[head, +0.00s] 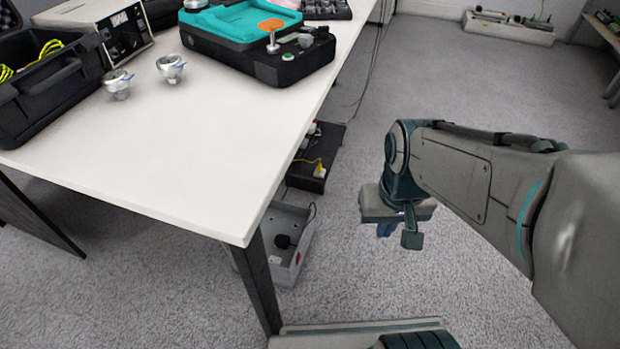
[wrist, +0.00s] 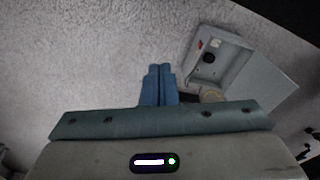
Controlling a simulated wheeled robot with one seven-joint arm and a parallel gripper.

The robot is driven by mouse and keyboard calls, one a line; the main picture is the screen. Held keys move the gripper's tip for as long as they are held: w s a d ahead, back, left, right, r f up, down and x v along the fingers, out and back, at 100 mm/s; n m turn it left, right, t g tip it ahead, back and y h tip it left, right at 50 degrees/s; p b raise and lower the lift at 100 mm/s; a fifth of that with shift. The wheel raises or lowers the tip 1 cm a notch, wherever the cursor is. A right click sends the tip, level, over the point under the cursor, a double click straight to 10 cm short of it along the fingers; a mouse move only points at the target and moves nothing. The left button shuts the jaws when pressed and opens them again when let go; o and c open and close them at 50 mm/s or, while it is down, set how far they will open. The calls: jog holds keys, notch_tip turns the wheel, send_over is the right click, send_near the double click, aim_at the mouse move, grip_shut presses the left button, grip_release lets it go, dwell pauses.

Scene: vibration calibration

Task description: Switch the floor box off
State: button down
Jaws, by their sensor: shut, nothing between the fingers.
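The floor box (head: 289,274) is a grey open-topped box on the carpet under the near corner of the table, partly hidden by the table leg. A black plug (head: 283,241) sits inside it, and a small red part (head: 298,257) shows at its right side. In the wrist view the floor box (wrist: 233,56) lies right of my fingers, with a small red part (wrist: 200,44) near its left edge. My gripper (head: 386,230) hangs above the floor, right of the box and apart from it. Its blue fingers (wrist: 159,68) are shut and empty. I cannot tell the switch's position.
The white table (head: 190,150) stands over the box, and its dark leg (head: 260,285) is in front of it. A black power strip (head: 318,170) with a yellow cable lies behind the box. Open carpet (head: 345,270) lies between the box and my gripper.

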jog(key=w+a+f+m+g+y+p, duration=0.1)
jog(key=w+f+m+g+y+p, duration=0.1)
jog(key=w+f+m+y+p, duration=1.1)
notch_tip(320, 180, down, 28)
jog(key=w+m+t+h, duration=0.1)
jog(key=m+t+h, duration=0.2)
jog(key=m, duration=0.6)
jog(key=shift+w+a+r+t, duration=0.2)
jog(key=shift+w+a+t, duration=0.1)
jog(key=shift+a+t, duration=0.25)
jog(key=shift+d, duration=0.15)
